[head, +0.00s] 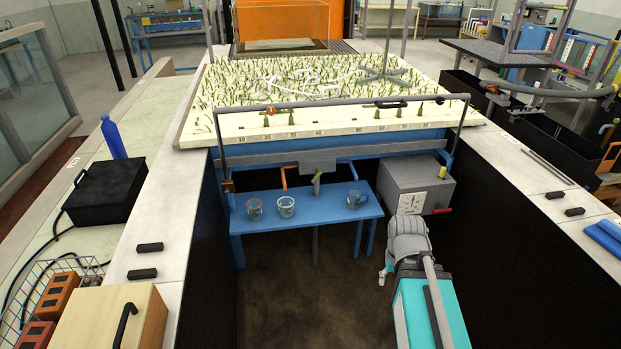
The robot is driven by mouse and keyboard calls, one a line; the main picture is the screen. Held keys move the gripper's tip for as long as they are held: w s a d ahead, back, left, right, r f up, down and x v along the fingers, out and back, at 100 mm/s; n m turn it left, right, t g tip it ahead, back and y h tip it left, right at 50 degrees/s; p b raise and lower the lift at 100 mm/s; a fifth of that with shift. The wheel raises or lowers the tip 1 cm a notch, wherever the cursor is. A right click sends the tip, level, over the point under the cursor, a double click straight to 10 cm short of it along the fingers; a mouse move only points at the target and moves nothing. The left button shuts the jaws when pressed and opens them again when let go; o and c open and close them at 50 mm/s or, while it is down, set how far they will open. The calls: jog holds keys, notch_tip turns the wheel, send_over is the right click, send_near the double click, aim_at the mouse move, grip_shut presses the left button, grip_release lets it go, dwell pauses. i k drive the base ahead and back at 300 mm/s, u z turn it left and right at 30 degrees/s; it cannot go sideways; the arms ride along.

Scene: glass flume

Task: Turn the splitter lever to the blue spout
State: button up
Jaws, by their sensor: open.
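The splitter is a grey box (318,161) under the front edge of the planted bed. A small grey-green lever (317,181) hangs below it, roughly upright. An orange spout (284,177) comes off its left side and a blue spout (351,168) off its right side. The lever is too small to tell which spout it favours. My gripper (383,275) is small in the head view, low and to the right of the splitter, in front of the blue bench. It is open, empty and well apart from the lever.
A blue bench (300,223) under the splitter carries glass beakers (286,206), (254,207), (353,199). A grey box (430,180) with a white dial and red handle stands right of it. Pale counters flank the pit. The dark floor (290,300) before the bench is clear.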

aim_at(318, 173)
jog(key=u, duration=0.05)
jog(key=i, duration=0.9)
jog(key=z, duration=0.1)
